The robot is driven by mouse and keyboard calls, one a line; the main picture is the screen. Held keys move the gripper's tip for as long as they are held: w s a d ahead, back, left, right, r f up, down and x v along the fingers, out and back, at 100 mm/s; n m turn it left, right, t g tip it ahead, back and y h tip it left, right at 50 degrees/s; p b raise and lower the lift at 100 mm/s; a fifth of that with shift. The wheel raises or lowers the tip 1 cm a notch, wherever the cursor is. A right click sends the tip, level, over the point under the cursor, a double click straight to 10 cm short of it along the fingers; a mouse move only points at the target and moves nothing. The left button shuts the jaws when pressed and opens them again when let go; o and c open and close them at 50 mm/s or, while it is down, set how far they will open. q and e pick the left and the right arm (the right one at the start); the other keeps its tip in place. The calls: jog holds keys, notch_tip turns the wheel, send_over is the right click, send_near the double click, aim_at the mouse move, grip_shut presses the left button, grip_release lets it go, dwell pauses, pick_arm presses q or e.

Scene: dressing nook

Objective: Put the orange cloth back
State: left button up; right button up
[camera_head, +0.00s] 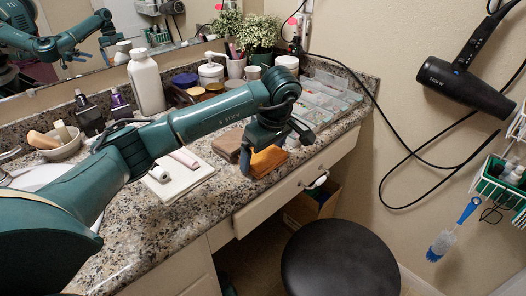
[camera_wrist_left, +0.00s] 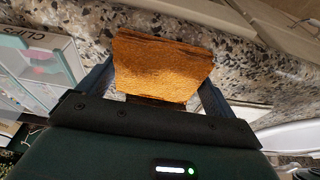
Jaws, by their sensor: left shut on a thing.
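The orange cloth (camera_head: 268,162) is a folded stack near the front edge of the granite counter. My left gripper (camera_head: 272,148) reaches down over it and is shut on it. In the left wrist view the orange cloth (camera_wrist_left: 165,72) fills the space between the two dark fingers of my left gripper (camera_wrist_left: 158,95). Whether the cloth touches the counter is hard to tell. A brown folded cloth (camera_head: 228,144) lies just left of it. My right gripper is not in view.
A clear organizer (camera_head: 325,98) stands behind and to the right. Bottles, jars and a potted plant (camera_head: 255,32) line the mirror. A round black stool (camera_head: 340,262) stands in front of the drawer (camera_head: 280,195).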

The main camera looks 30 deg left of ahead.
aim_at(273, 162)
pick_arm(q)
jog(key=shift+f, duration=0.3)
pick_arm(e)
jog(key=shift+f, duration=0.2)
pick_arm(q)
jog(key=o, duration=0.7)
jog(key=shift+o, duration=0.2)
jog(key=p+v, duration=0.3)
jog(key=v, duration=1)
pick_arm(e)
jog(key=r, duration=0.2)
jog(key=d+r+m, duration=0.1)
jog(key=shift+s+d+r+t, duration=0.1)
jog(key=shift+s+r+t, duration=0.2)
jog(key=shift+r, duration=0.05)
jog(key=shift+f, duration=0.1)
